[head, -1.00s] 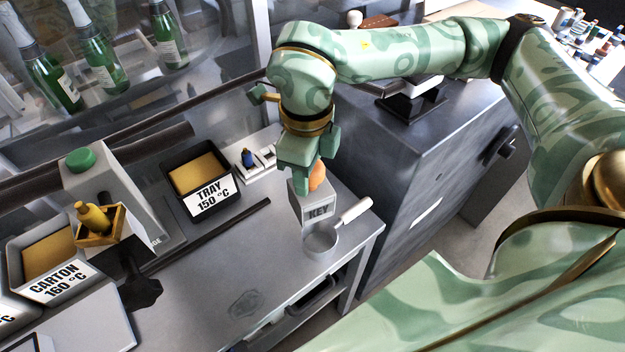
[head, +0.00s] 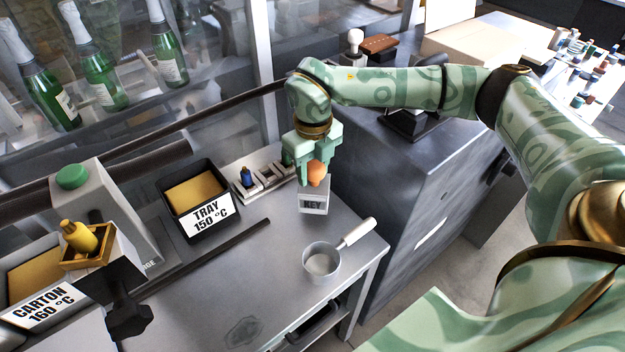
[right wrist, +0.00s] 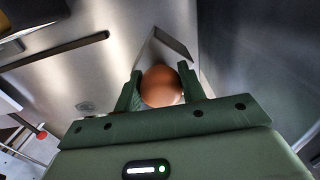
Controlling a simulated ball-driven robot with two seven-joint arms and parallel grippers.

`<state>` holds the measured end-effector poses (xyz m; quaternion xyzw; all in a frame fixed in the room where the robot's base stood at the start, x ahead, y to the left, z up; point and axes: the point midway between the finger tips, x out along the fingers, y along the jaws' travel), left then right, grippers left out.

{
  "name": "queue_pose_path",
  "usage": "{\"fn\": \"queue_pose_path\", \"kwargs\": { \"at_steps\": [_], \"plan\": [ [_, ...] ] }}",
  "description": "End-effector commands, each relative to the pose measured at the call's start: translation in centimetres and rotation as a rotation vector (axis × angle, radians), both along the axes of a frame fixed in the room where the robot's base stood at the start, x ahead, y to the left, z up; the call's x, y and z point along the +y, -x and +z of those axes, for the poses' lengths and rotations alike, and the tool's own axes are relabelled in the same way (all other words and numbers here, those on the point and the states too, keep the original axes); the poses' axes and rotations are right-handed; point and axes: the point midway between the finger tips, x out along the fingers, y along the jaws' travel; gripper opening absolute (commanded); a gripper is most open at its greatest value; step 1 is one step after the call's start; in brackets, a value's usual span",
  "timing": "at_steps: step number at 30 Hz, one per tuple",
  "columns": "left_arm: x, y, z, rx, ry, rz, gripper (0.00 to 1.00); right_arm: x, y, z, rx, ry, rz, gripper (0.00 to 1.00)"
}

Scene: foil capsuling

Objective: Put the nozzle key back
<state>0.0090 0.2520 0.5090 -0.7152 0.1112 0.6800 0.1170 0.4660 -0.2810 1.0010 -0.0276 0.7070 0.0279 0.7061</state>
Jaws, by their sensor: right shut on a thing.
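My right gripper (head: 315,176) is shut on a round orange knob (head: 317,173), which also shows between the fingers in the right wrist view (right wrist: 161,86). Directly below the knob is a grey block labelled KEY (head: 313,203), which I take to be the nozzle key's body. It is near the back right of the grey counter. I cannot tell whether its underside touches the counter. In the right wrist view, a bright metal piece (right wrist: 168,46) shows beyond the knob. My left gripper is not in view.
A light slotted rack (head: 265,178) with a small blue-topped item stands just left of the block. A pan with a white handle (head: 322,262) lies in front. The dark cabinet (head: 405,180) is at right.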

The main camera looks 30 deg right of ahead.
Motion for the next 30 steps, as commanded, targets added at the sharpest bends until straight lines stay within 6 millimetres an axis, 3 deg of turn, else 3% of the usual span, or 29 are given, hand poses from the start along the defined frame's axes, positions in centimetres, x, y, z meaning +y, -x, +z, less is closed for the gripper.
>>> {"fn": "queue_pose_path", "kwargs": {
  "at_steps": [4, 9, 20, 21, 23, 30],
  "plan": [
    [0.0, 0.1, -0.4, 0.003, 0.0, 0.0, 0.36, -0.5, -0.7, -1.2, 0.002, 0.0, -0.002, 0.1],
    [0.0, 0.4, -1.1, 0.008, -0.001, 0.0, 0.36, -0.5, -0.7, -4.0, 0.002, 0.0, 0.002, 0.1],
    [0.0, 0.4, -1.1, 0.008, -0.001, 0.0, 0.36, -0.5, -0.7, -4.3, 0.0, 0.001, 0.001, 0.1],
    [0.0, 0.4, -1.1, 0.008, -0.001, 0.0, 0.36, -0.5, -0.7, -4.4, 0.0, 0.001, 0.0, 0.46],
    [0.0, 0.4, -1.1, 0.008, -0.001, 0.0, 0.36, -0.5, -0.7, -4.3, 0.0, 0.001, 0.0, 0.62],
    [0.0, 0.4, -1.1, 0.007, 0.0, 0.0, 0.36, -0.5, -0.7, -4.3, 0.0, 0.001, 0.001, 0.62]
  ]
}}
